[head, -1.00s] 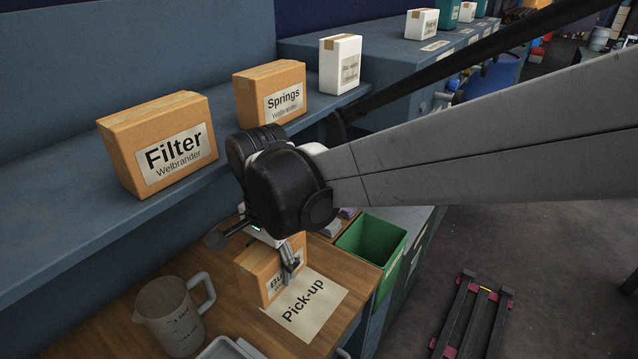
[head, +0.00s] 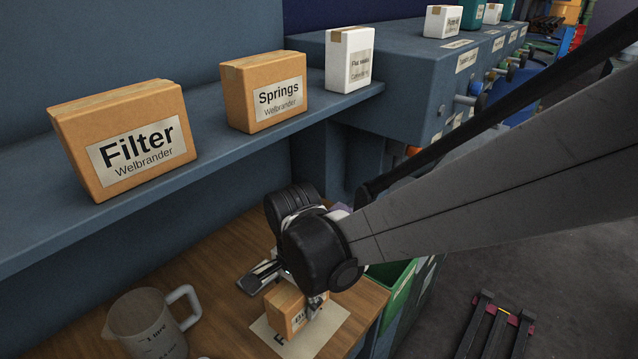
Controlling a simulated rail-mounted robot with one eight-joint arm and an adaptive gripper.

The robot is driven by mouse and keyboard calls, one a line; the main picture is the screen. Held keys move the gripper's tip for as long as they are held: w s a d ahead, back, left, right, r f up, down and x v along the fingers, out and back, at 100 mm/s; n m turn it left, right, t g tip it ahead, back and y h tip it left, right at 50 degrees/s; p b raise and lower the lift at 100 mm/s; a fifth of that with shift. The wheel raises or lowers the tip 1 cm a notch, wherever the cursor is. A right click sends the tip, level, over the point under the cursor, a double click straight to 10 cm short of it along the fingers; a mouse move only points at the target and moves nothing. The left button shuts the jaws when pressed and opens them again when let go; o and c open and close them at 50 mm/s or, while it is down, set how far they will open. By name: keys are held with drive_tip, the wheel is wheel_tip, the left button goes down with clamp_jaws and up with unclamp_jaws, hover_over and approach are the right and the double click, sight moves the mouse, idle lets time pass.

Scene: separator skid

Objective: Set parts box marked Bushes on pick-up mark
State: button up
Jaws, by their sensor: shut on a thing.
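The Bushes parts box (head: 285,311) is a small brown carton at the bottom centre of the head view, its label partly covered. My gripper (head: 300,302) is shut on it from above, and my wrist and fingers hide part of it. The box is over the pale Pick-up mark (head: 327,329) on the wooden bench top; most of the mark's lettering is hidden by the box. I cannot tell whether the box touches the mark or is held just above it.
Filter (head: 120,140) and Springs (head: 265,92) cartons and a white box (head: 349,60) stand on the shelf (head: 40,225) above the bench. A clear measuring jug (head: 150,322) stands left of the mark. A green bin (head: 398,290) is at the bench's right end.

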drive_tip(key=shift+f, duration=1.65)
drive_tip(key=shift+f+b, duration=0.1)
drive_tip(key=shift+b, duration=0.3)
drive_tip(key=o, duration=1.5)
